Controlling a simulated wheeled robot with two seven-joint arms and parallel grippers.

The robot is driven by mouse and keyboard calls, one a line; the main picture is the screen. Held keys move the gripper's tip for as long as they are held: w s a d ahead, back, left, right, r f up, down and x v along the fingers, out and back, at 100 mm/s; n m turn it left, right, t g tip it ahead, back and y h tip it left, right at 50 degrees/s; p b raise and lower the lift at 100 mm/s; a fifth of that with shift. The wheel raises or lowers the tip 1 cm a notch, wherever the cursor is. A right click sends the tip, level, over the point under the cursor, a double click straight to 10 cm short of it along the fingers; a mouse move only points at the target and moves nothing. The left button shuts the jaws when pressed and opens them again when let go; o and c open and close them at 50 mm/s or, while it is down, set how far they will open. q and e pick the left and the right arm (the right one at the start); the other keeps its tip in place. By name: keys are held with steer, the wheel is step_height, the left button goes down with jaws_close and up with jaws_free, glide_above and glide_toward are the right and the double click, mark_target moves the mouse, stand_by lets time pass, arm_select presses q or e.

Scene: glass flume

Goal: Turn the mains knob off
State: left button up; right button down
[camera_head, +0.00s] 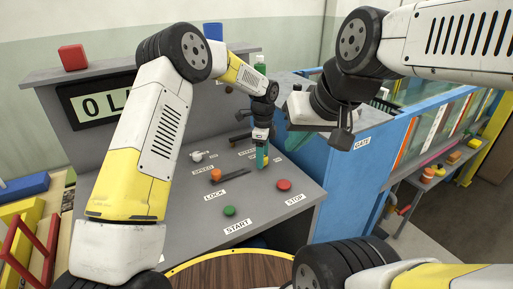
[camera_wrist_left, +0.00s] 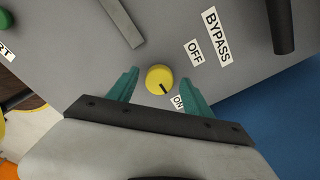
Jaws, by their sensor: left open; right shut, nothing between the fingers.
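A yellow round knob (camera_wrist_left: 159,79) shows in the left wrist view on the grey panel. Its black pointer line points to the lower right, toward the ON label (camera_wrist_left: 178,102). The OFF label (camera_wrist_left: 195,53) and BYPASS label (camera_wrist_left: 216,37) lie up and right of it; no MAINS label is readable. My left gripper (camera_wrist_left: 159,92) is open, with teal fingers on either side of the knob and gaps visible. In the head view the left gripper (camera_head: 262,156) points down at the panel and hides the knob.
On the panel are a green START button (camera_head: 229,211), a red STOP button (camera_head: 284,185), an orange LOCK knob (camera_head: 216,175) and a SPEED control (camera_head: 197,156). A blue cabinet wall (camera_head: 345,195) stands to the right. A display (camera_head: 95,107) is behind.

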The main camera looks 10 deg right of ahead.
arm_select(q)
steer(key=shift+f, duration=0.1)
steer(key=shift+c, duration=0.5)
jaws_close()
steer(key=shift+n, duration=0.4)
steer(key=n, duration=0.3)
steer(key=shift+n, duration=0.4)
steer(key=n, duration=0.4)
steer(key=shift+n, duration=0.3)
steer(key=n, duration=0.8)
steer(key=shift+n, duration=0.3)
